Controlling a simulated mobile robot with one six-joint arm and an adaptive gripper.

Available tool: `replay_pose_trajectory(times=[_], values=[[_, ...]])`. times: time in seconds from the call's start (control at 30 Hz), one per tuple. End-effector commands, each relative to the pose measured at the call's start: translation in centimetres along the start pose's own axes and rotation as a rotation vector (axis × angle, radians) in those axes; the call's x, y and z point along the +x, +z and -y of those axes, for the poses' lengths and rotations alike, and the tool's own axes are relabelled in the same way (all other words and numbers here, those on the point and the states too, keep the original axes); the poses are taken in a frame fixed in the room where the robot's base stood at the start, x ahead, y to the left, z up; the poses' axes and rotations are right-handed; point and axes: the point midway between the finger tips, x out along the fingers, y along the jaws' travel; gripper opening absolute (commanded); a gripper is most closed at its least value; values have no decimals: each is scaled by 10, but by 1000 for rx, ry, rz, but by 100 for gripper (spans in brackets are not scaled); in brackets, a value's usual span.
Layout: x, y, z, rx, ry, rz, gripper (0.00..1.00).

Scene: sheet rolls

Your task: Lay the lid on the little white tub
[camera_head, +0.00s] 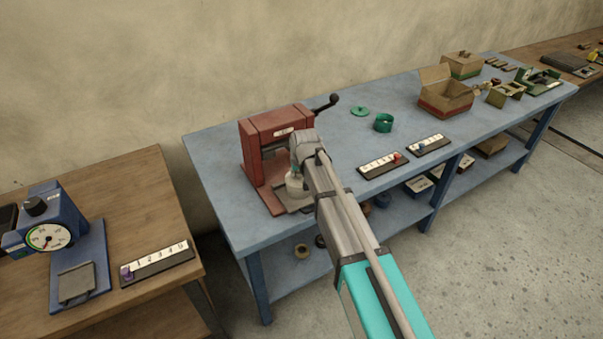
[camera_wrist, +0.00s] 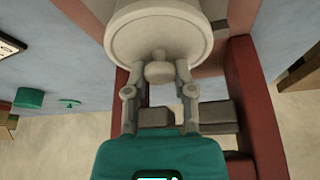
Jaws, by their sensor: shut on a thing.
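The white lid (camera_wrist: 160,42) with its round knob (camera_wrist: 158,73) fills the top middle of the wrist view. My gripper (camera_wrist: 157,66) has its two fingers shut on the knob, one on each side. In the head view my gripper (camera_head: 296,172) is above a small whitish tub shape (camera_head: 296,188) at the foot of the red press. My arm covers part of it. I cannot tell whether the lid touches the tub's rim or hangs just above it, and the tub's inside is hidden.
The red press (camera_head: 262,160) with a black crank stands close around my gripper on the blue bench (camera_head: 225,205). A green open tub (camera_head: 383,123) and green lid (camera_head: 360,111) lie further back. Number strips (camera_head: 383,165) and a cardboard box (camera_head: 446,97) are to the right.

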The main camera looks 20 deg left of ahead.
Motion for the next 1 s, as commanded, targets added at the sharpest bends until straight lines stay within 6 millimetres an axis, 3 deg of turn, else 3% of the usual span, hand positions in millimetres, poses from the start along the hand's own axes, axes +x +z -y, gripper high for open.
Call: replay_pose_trajectory(times=[0.2, 0.23, 0.43, 0.7, 0.87, 1.0], values=[[0, 0, 0, 0, 0, 0, 1], [0, 0, 0, 0, 0, 0, 37], [0, 0, 0, 0, 0, 0, 74], [0, 0, 0, 0, 0, 0, 74], [0, 0, 0, 0, 0, 0, 100], [0, 0, 0, 0, 0, 0, 100]])
